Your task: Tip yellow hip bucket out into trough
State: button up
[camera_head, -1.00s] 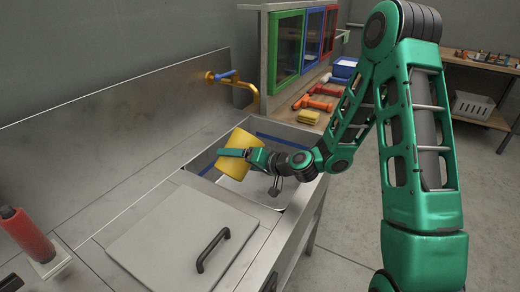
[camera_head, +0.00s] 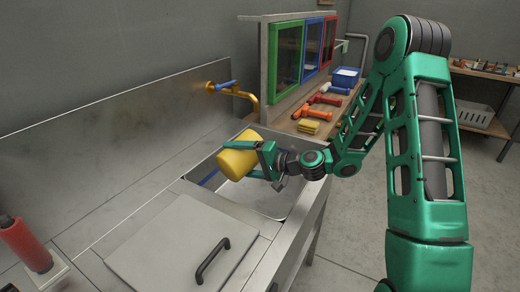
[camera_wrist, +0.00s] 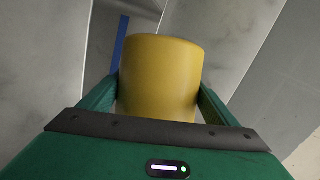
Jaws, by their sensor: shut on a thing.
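The yellow hip bucket (camera_head: 238,161) is held in my gripper (camera_head: 262,160) over the metal trough (camera_head: 268,202). My gripper is shut around the bucket's sides. In the head view the bucket is tilted well over, lying nearly on its side. In the wrist view the bucket (camera_wrist: 160,75) fills the space between the two green fingers. The inside of the bucket is hidden, so I cannot tell what it holds. The trough's floor shows bare metal where it is visible, with a blue stripe on its wall.
A brass tap with a blue lever (camera_head: 240,93) is on the wall behind the trough. A metal lid with a black handle (camera_head: 212,260) lies in front. A red roller (camera_head: 25,245) stands at left. A bench with red and orange tools (camera_head: 312,112) is behind.

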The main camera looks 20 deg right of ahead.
jog(key=shift+w+d+r+m+y, duration=0.15)
jog(key=shift+d+r+m+y, duration=0.05)
jog(key=shift+r+m, duration=0.2)
jog(key=shift+w+d+r+m+y, duration=0.2)
jog(key=shift+r+m, duration=0.1)
jog(key=shift+r, duration=0.1)
jog(key=shift+a+r+m, duration=0.3)
dwell(0.6)
jog(key=shift+w+d+r+m+y, duration=0.15)
jog(key=shift+d+r+m+y, duration=0.15)
jog(key=shift+r+m+y, duration=0.15)
dwell(0.8)
